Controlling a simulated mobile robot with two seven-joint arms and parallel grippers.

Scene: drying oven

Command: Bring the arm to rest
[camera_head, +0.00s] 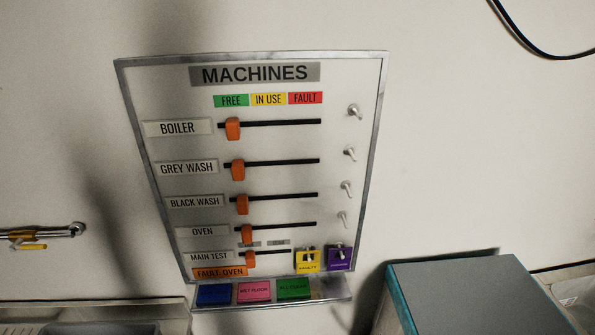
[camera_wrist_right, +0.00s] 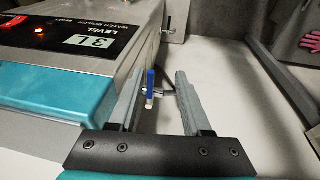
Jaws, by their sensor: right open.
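My right gripper (camera_wrist_right: 160,88) shows in the right wrist view with its two grey fingers apart. No held object shows between them. A small tap with a blue lever (camera_wrist_right: 151,82) shows in the gap between the fingers, on the side of a metal water boiler (camera_wrist_right: 85,35). I cannot tell how far the fingers are from the tap. Neither gripper shows in the head view.
The boiler has a teal front edge (camera_wrist_right: 60,97) close to the left finger. In the head view, a wall board (camera_head: 280,180) carries several orange sliders. A grey-topped teal box (camera_head: 465,295) stands at lower right. A yellow-handled tap (camera_head: 30,246) is at left.

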